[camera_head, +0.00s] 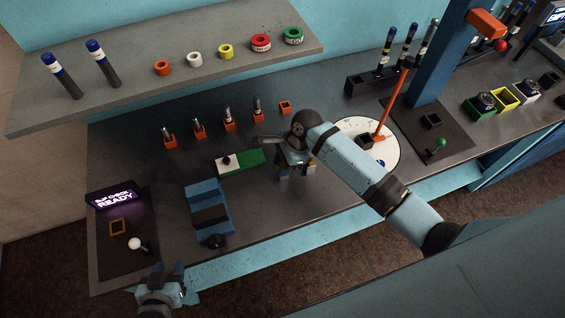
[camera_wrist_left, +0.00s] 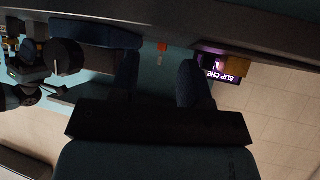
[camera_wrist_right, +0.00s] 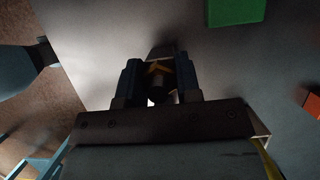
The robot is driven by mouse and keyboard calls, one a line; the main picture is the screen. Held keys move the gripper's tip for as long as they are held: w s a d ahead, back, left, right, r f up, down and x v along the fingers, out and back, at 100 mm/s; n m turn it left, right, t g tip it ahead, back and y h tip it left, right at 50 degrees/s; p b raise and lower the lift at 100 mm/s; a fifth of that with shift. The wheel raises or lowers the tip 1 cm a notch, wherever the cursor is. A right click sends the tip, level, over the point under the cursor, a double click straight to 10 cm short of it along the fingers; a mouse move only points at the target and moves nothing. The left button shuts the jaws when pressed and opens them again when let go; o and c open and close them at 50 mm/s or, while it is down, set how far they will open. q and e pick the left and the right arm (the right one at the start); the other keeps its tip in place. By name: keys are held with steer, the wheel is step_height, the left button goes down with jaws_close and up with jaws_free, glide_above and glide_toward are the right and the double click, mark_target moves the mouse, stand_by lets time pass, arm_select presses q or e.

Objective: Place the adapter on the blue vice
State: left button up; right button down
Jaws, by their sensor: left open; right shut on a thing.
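The blue vice (camera_head: 207,212) stands on the left part of the bench, with a dark band across its middle and a round dark knob at its front. My right gripper (camera_head: 284,163) is right of the vice, beside the green block. It is shut on a dark cylindrical piece with a brass-coloured part, seemingly the adapter (camera_wrist_right: 159,84), in the right wrist view. The fingers hide much of it. My left gripper (camera_head: 167,287) is open and empty in front of the bench edge; its spread fingers show in the left wrist view (camera_wrist_left: 155,80).
Several orange holders (camera_head: 199,130) with upright fittings stand behind; one orange holder (camera_head: 285,107) is empty. A green-and-white block (camera_head: 250,159) lies between vice and right gripper. A lit sign (camera_head: 113,197) and white-knobbed lever (camera_head: 135,243) are left. A white round dial (camera_head: 388,151) is right.

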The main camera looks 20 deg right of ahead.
steer(key=shift+f, duration=0.1)
steer(key=c, duration=0.8)
jaws_free()
